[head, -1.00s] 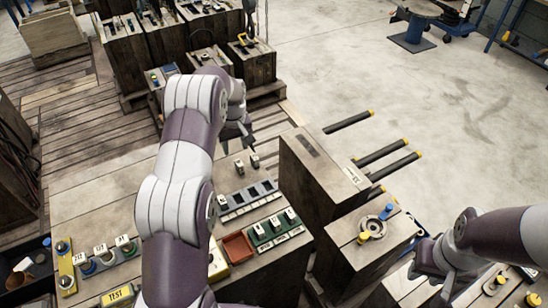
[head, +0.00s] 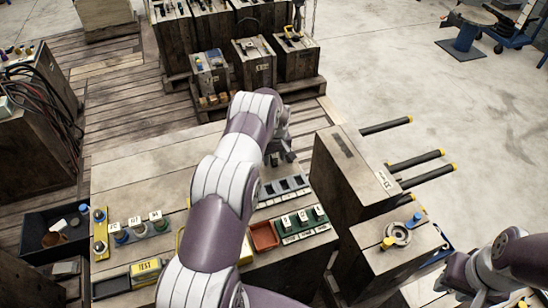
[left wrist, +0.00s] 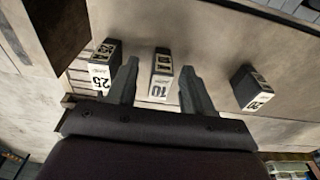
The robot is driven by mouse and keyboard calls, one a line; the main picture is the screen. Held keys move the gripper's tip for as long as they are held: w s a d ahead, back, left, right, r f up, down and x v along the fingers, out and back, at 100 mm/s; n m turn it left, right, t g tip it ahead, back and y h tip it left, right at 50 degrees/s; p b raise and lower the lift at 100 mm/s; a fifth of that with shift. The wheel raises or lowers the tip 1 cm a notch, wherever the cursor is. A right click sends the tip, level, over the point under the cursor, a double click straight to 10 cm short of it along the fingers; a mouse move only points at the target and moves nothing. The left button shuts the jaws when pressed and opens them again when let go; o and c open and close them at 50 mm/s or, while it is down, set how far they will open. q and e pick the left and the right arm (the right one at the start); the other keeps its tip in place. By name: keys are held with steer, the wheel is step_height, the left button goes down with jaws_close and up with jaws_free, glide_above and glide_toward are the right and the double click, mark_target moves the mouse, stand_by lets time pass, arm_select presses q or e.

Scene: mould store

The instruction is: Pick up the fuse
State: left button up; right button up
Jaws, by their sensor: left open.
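In the left wrist view, a dark fuse with a white label reading 10 (left wrist: 161,76) shows between the two fingers of my left gripper (left wrist: 159,70). The fingers are apart, with a visible gap on both sides of the fuse. I cannot tell how far down beside it they reach. A fuse labelled 25 (left wrist: 104,66) is left of the fingers. Another, apparently labelled 20 (left wrist: 251,88), is to the right. In the head view, my left gripper (head: 284,152) is low over the wooden bench top, behind the grey slotted block (head: 285,189), and hides much there. My right gripper (head: 452,285) is partly visible at lower right; its jaws are unclear.
A green block with several fuses (head: 303,222) and a red tray (head: 264,237) are in front of the grey block. A tall wooden block (head: 350,165) rises close right of the left gripper. Bare bench top (head: 150,180) lies to the left.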

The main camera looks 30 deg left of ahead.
arm_select(q)
jaws_close()
steer(key=shift+r, duration=0.15)
steer(key=shift+r, duration=0.3)
steer(key=r, duration=0.2)
steer(key=d+r+b, duration=0.1)
steer(key=r, duration=0.1)
steer(key=shift+d, duration=0.2)
steer(key=d+r+b, duration=0.1)
steer(key=d+r, duration=0.5)
steer(key=d, duration=0.4)
steer(key=shift+w+d+b, duration=0.15)
steer(key=shift+w+b, duration=0.2)
steer(key=shift+r, duration=0.1)
